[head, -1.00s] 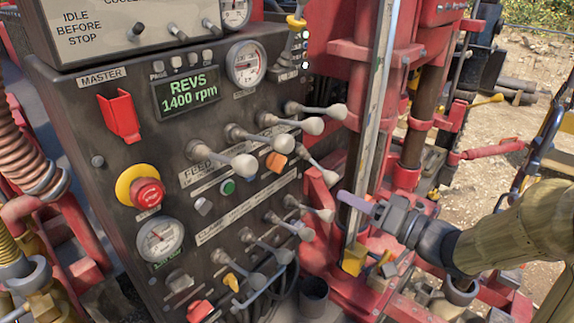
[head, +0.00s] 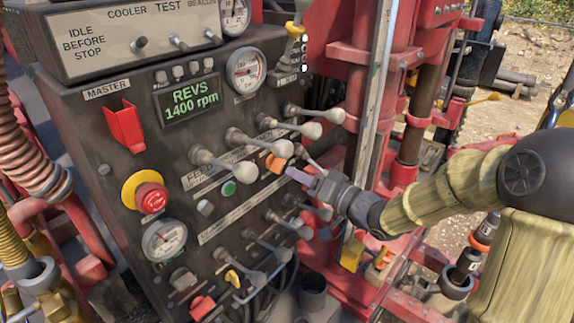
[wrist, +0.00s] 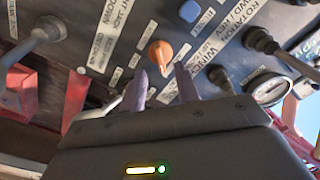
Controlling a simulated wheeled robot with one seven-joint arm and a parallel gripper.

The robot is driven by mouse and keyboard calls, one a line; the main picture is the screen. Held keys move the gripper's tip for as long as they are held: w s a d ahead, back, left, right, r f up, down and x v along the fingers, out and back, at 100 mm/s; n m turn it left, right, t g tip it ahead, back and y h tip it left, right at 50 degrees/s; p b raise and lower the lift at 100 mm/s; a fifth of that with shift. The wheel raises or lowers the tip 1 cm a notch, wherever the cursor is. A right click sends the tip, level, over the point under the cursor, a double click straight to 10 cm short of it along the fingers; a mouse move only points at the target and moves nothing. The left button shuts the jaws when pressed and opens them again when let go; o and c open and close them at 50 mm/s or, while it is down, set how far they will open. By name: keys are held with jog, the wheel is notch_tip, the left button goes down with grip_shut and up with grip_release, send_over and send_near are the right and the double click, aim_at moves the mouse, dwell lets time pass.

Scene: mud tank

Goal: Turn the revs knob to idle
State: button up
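The display (head: 188,101) on the dark control panel reads REVS 1400 rpm. A small orange knob (head: 275,163) sits on the panel face below the row of long levers. It also shows in the wrist view (wrist: 160,53), where its own label is not legible, so I cannot tell its setting. My gripper (head: 292,173) points at the orange knob from the right, close to it. In the wrist view, the two purple fingertips (wrist: 161,78) are apart, with the knob just beyond the gap between them. I see no contact with the knob.
Long grey-knobbed levers (head: 242,165) stick out above and beside the knob, and more levers (head: 303,230) stand below. A red emergency stop (head: 150,197) and a red covered switch (head: 122,125) are at the left. A red mast frame (head: 412,130) stands at the right.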

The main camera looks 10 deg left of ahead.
aim_at(283, 167)
jog(key=p+x, duration=0.1)
jog(key=x, duration=0.3)
jog(key=shift+w+a, duration=0.15)
jog(key=shift+a, duration=0.1)
grip_shut()
